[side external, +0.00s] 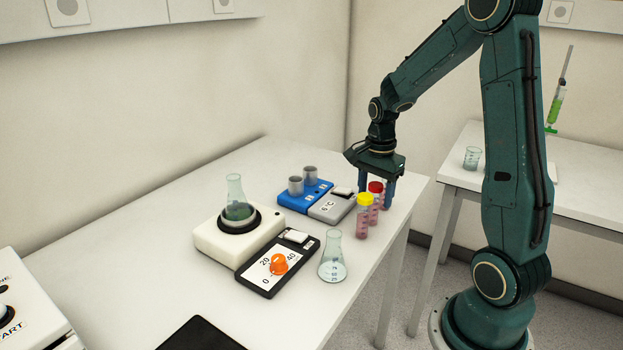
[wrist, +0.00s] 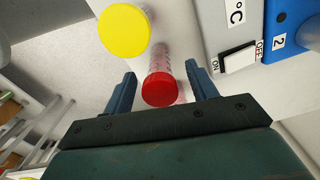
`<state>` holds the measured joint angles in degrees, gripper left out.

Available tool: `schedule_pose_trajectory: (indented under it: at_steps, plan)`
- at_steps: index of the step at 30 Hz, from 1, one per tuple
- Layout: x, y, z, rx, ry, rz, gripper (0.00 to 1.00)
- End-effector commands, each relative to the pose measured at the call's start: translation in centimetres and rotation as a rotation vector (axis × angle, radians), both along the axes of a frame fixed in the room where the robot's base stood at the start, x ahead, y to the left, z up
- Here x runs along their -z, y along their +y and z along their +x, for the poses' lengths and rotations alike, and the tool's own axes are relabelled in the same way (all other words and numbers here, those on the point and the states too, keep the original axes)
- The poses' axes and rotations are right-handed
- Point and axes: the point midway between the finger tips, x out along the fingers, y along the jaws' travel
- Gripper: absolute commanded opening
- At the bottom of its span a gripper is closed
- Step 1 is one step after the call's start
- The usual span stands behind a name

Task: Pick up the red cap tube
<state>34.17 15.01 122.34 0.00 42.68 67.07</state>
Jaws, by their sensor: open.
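The red cap tube (side external: 375,190) stands upright near the table's right edge, with pinkish contents. In the wrist view its red cap (wrist: 160,90) lies between the two fingers of my gripper (wrist: 162,84), with a gap on each side. My gripper (side external: 376,186) is open and points down at the tube in the side external view. A finger and the neighbouring tube hide part of the scene around it there. The yellow cap tube (side external: 364,216) stands right beside it, toward the side camera; its cap (wrist: 124,31) is just beyond the left finger in the wrist view.
A grey device (side external: 331,207) with a switch and a blue device (side external: 296,200) stand left of the tubes. A conical flask (side external: 332,258) stands in front. A white stirrer (side external: 213,240) holding a flask and a black dial device (side external: 262,279) are further left.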

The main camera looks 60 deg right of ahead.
Motion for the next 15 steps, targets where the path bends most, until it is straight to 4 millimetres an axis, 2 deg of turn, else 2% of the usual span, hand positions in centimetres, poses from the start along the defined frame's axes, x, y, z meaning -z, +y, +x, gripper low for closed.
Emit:
schedule_pose_trajectory:
  at_steps: [6,15]
  plan:
    - [2.0,0.0,0.0,-0.001,0.001,0.0,0.57]
    - [2.2,0.0,0.0,-0.001,0.0,-0.001,0.57]
